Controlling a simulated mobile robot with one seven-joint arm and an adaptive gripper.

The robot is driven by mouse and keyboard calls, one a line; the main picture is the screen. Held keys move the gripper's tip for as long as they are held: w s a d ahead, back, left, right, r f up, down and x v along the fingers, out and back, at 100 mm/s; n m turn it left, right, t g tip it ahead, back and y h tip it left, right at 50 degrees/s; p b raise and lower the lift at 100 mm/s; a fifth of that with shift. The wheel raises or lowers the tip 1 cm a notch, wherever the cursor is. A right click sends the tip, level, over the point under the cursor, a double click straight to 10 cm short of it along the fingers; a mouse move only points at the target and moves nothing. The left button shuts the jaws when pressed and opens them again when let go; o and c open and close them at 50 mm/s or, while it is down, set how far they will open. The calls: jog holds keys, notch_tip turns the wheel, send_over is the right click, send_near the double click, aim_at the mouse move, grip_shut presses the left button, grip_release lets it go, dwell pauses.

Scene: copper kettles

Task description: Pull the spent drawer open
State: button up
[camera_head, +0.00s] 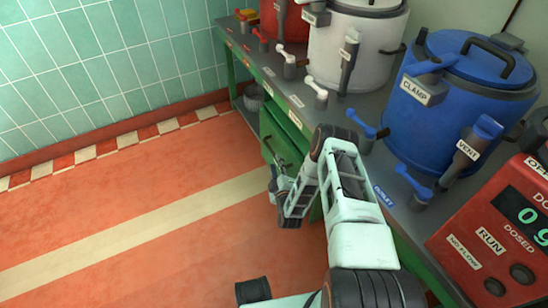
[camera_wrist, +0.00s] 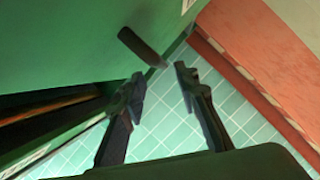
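A green drawer front (camera_head: 278,138) sits under the bench's edge in the head view. I cannot tell whether it stands out from the bench. In the wrist view, a green panel (camera_wrist: 70,45) fills the upper left, and a dark bar handle (camera_wrist: 142,46) stands out from it. My gripper (camera_wrist: 159,74) is open, with its two fingers apart and nothing between them. The handle is just beyond the fingertips, nearer the left one. In the head view my gripper (camera_head: 277,184) is small and beside the drawer front, partly hidden by my arm. No drawer label is readable.
The grey bench top (camera_head: 277,92) carries a white kettle (camera_head: 335,45), a blue kettle (camera_head: 445,110) and a red control box (camera_head: 495,235). A dark gap (camera_wrist: 45,112) shows below the green panel. The orange floor (camera_head: 120,225) left of the bench is clear.

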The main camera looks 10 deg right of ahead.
aim_at(274, 154)
jog(key=b+x, duration=0.2)
jog(key=x, duration=0.5)
grip_shut()
dwell(0.3)
